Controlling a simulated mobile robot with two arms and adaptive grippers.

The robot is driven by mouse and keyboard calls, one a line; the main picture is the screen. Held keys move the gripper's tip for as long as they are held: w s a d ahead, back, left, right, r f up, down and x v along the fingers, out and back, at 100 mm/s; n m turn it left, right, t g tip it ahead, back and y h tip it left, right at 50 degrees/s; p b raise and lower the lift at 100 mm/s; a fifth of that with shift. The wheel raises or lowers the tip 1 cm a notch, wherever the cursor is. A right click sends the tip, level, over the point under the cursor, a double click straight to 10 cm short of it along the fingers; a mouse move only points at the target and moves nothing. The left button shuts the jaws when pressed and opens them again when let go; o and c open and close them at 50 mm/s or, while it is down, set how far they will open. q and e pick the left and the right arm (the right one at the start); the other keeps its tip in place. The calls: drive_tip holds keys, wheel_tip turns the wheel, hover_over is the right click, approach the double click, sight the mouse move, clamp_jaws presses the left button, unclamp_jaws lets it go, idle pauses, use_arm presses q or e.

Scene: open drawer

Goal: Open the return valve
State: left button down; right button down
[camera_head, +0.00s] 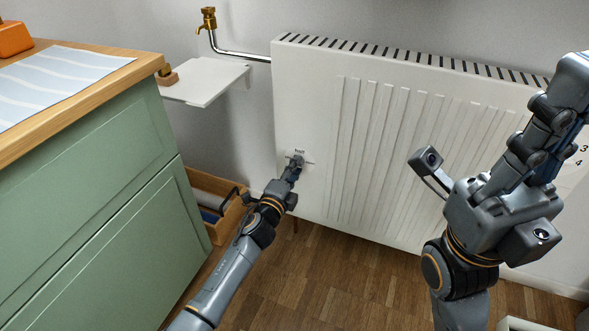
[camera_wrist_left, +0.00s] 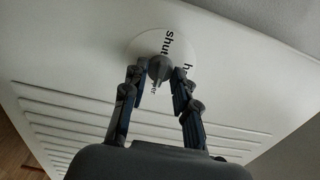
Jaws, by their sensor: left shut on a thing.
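The return valve is a small grey knob (camera_wrist_left: 160,68) on a round white disc (camera_wrist_left: 183,46) with black lettering, partly covered, that includes "shut". It sits low on the left part of the white radiator (camera_head: 306,110). My left gripper (camera_head: 294,168) is at the knob, shut on it; in the left wrist view its two fingers (camera_wrist_left: 156,82) lie on either side of the knob. In the head view the gripper hides most of the knob. My right gripper (camera_head: 560,105) is raised in front of the radiator's right part, and its fingers overlap in view.
A green cabinet (camera_head: 110,190) with a wooden top stands at the left. A wooden box (camera_head: 213,183) is on the floor beside it. A white shelf (camera_head: 207,80) and a brass tap (camera_head: 206,20) are on the wall. The wood floor (camera_head: 330,275) is clear in the middle.

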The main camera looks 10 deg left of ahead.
use_arm(q)
drive_tip(key=c, duration=1)
unclamp_jaws()
drive_tip(key=shift+c, duration=0.2)
drive_tip(key=v, duration=1.2)
